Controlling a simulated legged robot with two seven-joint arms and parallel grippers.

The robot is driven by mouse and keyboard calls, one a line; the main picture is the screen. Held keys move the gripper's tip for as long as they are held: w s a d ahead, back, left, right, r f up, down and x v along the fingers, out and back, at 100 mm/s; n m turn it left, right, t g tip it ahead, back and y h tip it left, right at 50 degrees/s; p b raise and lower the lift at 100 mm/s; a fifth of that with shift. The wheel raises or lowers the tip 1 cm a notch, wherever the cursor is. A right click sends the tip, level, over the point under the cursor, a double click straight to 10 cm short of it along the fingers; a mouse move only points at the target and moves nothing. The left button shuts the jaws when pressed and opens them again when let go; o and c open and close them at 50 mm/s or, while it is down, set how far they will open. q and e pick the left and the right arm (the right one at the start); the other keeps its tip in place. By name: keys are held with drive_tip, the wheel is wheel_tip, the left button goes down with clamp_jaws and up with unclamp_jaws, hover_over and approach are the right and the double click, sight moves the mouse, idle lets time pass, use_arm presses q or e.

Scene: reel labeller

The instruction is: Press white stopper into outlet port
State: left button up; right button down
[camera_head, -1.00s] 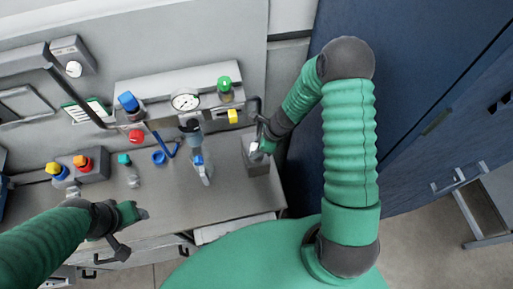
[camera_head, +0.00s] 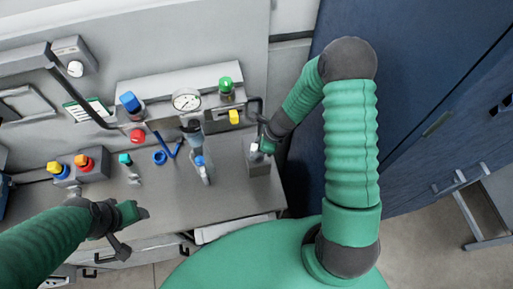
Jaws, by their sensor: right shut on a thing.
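My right gripper (camera_head: 262,142) points down at the right end of the grey bench. It is shut on a small white piece (camera_head: 254,147), which looks like the white stopper. The piece is at the top of a grey block (camera_head: 259,168); whether it touches the block is too small to tell. The outlet port cannot be made out clearly. A grey manifold (camera_head: 158,116) with a round gauge (camera_head: 186,101) stands behind, to the left of the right gripper. My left gripper (camera_head: 141,213) hangs over the bench's front left, with nothing visible in it; its jaw opening is unclear.
The manifold carries blue (camera_head: 129,102), red (camera_head: 137,136), green (camera_head: 225,85) and yellow (camera_head: 234,117) fittings. A blue-topped tool (camera_head: 201,168) stands mid-bench. Yellow (camera_head: 57,169) and red (camera_head: 83,161) knobs sit at left. A blue cabinet (camera_head: 430,90) bounds the right side.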

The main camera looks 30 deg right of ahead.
idle(0.3)
drive_tip(key=shift+f+b, duration=0.4)
drive_tip(key=shift+r, duration=0.25)
drive_tip(key=shift+w+d+r+p, duration=0.1)
drive_tip(key=shift+d+r+p, duration=0.1)
drive_tip(key=shift+p, duration=0.35)
drive_tip(key=shift+f+b, duration=0.35)
drive_tip(key=shift+a+r, duration=0.1)
drive_tip(key=shift+r, duration=0.05)
drive_tip(key=shift+a+r+p, duration=0.15)
drive_tip(key=shift+r+p, duration=0.05)
drive_tip(key=shift+p, duration=0.15)
drive_tip(key=shift+f, duration=0.1)
